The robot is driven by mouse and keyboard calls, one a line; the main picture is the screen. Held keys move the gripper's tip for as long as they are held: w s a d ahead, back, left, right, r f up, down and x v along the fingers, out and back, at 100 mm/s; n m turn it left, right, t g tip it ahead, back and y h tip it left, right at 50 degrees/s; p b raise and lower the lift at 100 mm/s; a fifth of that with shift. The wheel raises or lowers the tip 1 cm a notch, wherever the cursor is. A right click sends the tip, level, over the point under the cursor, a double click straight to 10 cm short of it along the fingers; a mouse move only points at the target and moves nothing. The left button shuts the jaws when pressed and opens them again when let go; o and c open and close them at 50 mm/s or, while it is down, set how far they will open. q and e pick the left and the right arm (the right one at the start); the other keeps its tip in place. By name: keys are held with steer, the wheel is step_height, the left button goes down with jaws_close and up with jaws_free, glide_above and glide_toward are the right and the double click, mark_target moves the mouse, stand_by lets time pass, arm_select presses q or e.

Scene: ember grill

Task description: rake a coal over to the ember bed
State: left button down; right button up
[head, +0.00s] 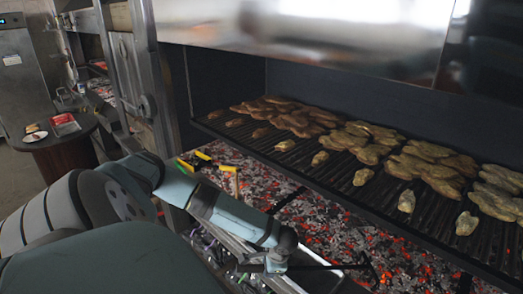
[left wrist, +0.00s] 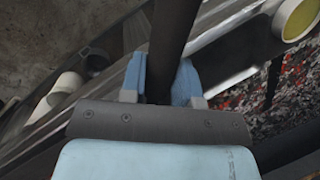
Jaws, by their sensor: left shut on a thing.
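My left gripper (head: 274,266) is low over the front edge of the grill and shut on the dark handle of a rake (head: 325,267). The rake's thin rod reaches right over the coals, and its head (head: 371,266) is at or just above them; I cannot tell if it touches. In the left wrist view the blue fingers (left wrist: 160,80) clasp the dark handle (left wrist: 175,30). The ember bed (head: 330,228) is grey and black coals with glowing orange spots, under the grate. No single coal stands out clearly. My right gripper is not in view.
A grate (head: 300,163) with many pieces of meat (head: 365,140) lies above the coals at the back. Yellow-ended pieces (head: 228,169) stand at the coals' left end. A metal ledge (head: 312,278) runs along the front. A round table (head: 65,138) stands far left.

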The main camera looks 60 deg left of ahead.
arm_select(q)
steer(key=w+d+b, duration=0.4)
steer(key=w+d, duration=1)
steer(key=d, duration=0.5)
steer(key=shift+s+a+r+p, duration=0.6)
steer(key=shift+a+r+p, duration=0.25)
steer(key=shift+p, duration=0.15)
steer(key=shift+s+a+r+p, duration=0.55)
steer(key=shift+a+r+p, duration=0.2)
steer(key=shift+p, duration=0.25)
steer(key=shift+s, duration=0.1)
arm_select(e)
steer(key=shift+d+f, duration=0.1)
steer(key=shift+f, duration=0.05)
arm_select(q)
steer(key=s+a+r, duration=0.1)
steer(key=s+a, duration=0.2)
steer(key=s, duration=0.4)
steer(key=s+a+r, duration=0.2)
steer(key=s+a, duration=0.1)
steer(key=s, duration=0.4)
steer(key=shift+a, duration=0.35)
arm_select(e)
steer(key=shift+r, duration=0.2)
